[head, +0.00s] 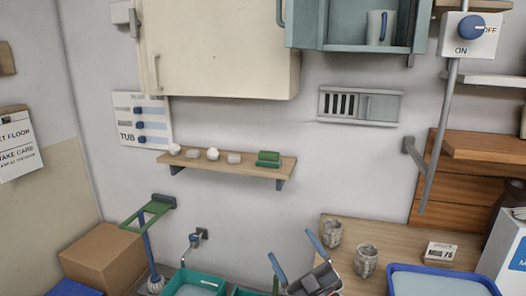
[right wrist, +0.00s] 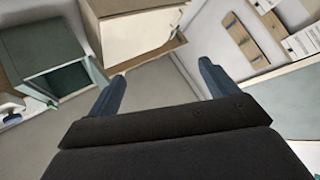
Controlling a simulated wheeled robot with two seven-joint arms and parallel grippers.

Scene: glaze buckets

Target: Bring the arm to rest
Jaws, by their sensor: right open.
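My right gripper (head: 291,245) shows at the bottom centre of the head view, with a grey body and two blue fingers spread apart. It is open and nothing is between the fingers. In the right wrist view the two fingers (right wrist: 162,70) also stand wide apart and empty, with wall and cupboards beyond them. In the head view the gripper is in front of the table's left end, left of two speckled mugs (head: 332,232) (head: 366,261), and does not appear to touch them. My left gripper is not in view.
A wooden table (head: 440,234) holds the mugs, a small label sign (head: 440,252) and a blue tub (head: 440,283). Teal basins (head: 196,283) lie below left. A wall shelf (head: 235,168), cream cupboard (head: 215,45) and open teal cabinet (head: 335,33) hang above. A cardboard box (head: 103,258) stands left.

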